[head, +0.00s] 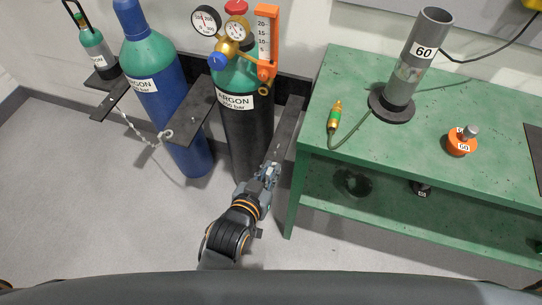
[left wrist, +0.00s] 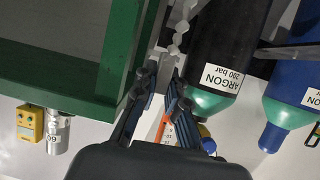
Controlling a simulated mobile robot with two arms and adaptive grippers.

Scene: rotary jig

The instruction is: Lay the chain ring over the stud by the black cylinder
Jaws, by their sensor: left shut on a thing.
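The black argon cylinder (head: 246,130) with a green shoulder stands left of the green table; its label also shows upside down in the left wrist view (left wrist: 205,62). My left gripper (head: 270,172) is low at its right front side, by a dark bracket plate (head: 289,125). The fingers (left wrist: 162,78) are shut on the chain's end. Pale chain links (left wrist: 180,28) run up from the fingertips in the left wrist view. The chain ring itself is mostly hidden between the fingers. I cannot clearly make out the stud by the black cylinder. My right gripper is not in view.
A blue argon cylinder (head: 160,90) stands left, with another chain (head: 140,131) in front of it and a bracket plate (head: 192,108) beside it. The green table (head: 325,90) is close on the right. A gauge regulator (head: 234,38) tops the black cylinder. Front floor is clear.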

